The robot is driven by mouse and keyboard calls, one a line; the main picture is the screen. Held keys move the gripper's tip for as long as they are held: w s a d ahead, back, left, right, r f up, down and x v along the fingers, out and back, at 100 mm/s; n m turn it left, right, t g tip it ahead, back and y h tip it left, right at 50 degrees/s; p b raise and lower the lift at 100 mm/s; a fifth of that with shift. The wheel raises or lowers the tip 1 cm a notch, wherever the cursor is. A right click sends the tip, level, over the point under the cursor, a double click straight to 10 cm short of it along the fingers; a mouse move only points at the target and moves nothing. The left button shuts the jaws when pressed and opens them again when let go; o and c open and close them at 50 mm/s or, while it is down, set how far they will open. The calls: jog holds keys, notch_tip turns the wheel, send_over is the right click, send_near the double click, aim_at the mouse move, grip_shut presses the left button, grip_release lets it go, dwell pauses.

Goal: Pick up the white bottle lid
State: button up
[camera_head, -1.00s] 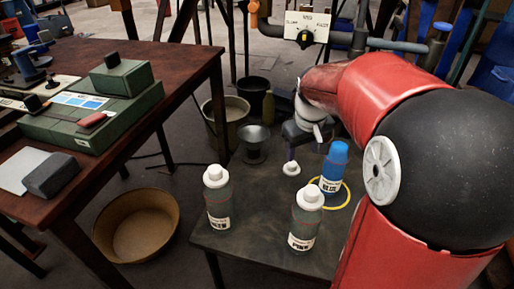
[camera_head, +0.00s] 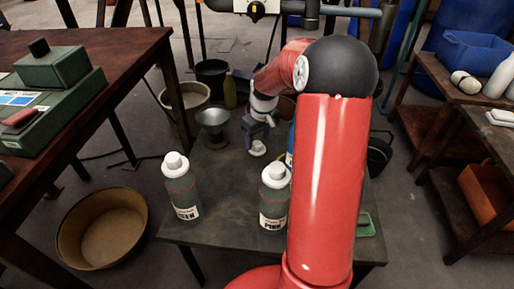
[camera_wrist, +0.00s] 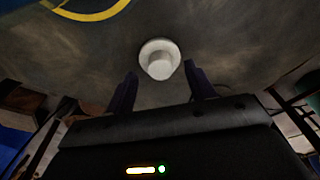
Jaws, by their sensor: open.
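The loose white bottle lid (camera_head: 257,148) lies on the dark low table (camera_head: 215,245). In the wrist view the lid (camera_wrist: 160,60) sits just beyond and between the tips of my gripper (camera_wrist: 160,82), with its narrow top facing the camera. The two dark fingers are apart with nothing between them. In the head view my gripper (camera_head: 258,132) is above and behind the lid, and the fingers are small and hard to make out. A green-grey bottle with a white cap (camera_head: 182,190) and a second one labelled pink (camera_head: 274,200) stand upright. The blue bottle (camera_head: 291,140) is mostly hidden by my arm.
A metal funnel-like cup (camera_head: 213,125) stands at the table's back left. A large tan basin (camera_head: 68,235) is on the floor at left. A wooden shelf (camera_head: 450,120) stands at right.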

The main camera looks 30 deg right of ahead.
jog(key=shift+f, duration=0.65)
jog(key=c, duration=1)
